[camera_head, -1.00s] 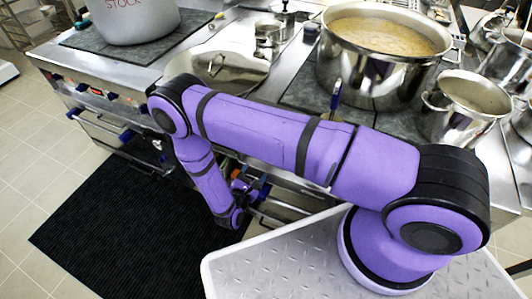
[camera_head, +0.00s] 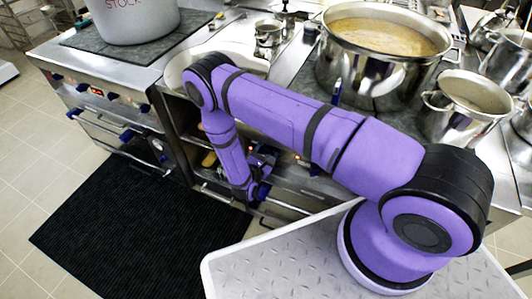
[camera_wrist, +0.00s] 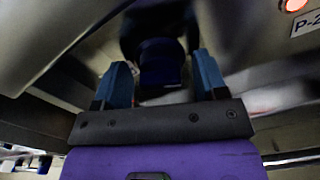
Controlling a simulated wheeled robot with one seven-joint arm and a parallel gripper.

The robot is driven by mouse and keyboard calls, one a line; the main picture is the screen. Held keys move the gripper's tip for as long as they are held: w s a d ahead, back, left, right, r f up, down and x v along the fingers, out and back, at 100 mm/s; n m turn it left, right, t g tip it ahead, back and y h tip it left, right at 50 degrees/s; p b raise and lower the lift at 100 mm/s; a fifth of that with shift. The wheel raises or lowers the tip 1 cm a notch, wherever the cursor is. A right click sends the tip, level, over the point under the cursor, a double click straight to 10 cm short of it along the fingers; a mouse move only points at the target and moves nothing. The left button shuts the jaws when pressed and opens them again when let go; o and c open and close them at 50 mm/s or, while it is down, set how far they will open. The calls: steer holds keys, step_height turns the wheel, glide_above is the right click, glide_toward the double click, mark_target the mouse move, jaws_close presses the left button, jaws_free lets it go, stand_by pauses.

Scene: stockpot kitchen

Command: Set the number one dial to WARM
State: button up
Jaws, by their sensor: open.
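In the wrist view, a dark blue dial knob (camera_wrist: 161,62) with a round black base sits between my gripper's fingers (camera_wrist: 163,76). The two blue fingers stand apart, one on each side of the knob, with visible gaps. I cannot tell how deep they reach around it. The knob's number, its markings and its pointer setting cannot be read. In the head view, my gripper (camera_head: 262,165) is low at the front of the range, close to the control panel, and the knob there is mostly hidden by my arm.
A lit red lamp (camera_wrist: 294,5) and a "P-2" label (camera_wrist: 307,25) are at the wrist view's upper right. In the head view, a large soup pot (camera_head: 372,65) stands above the panel. Blue-handled oven bars and a black mat (camera_head: 130,225) lie to the left.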

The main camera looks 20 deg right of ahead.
steer(key=c, duration=0.9)
steer(key=shift+o, duration=0.2)
steer(key=n, duration=0.5)
steer(key=shift+a+n, duration=0.1)
steer(key=shift+n, duration=0.2)
steer(key=n, duration=0.4)
steer(key=shift+n, duration=0.7)
steer(key=o, duration=0.9)
steer(key=shift+c, duration=0.2)
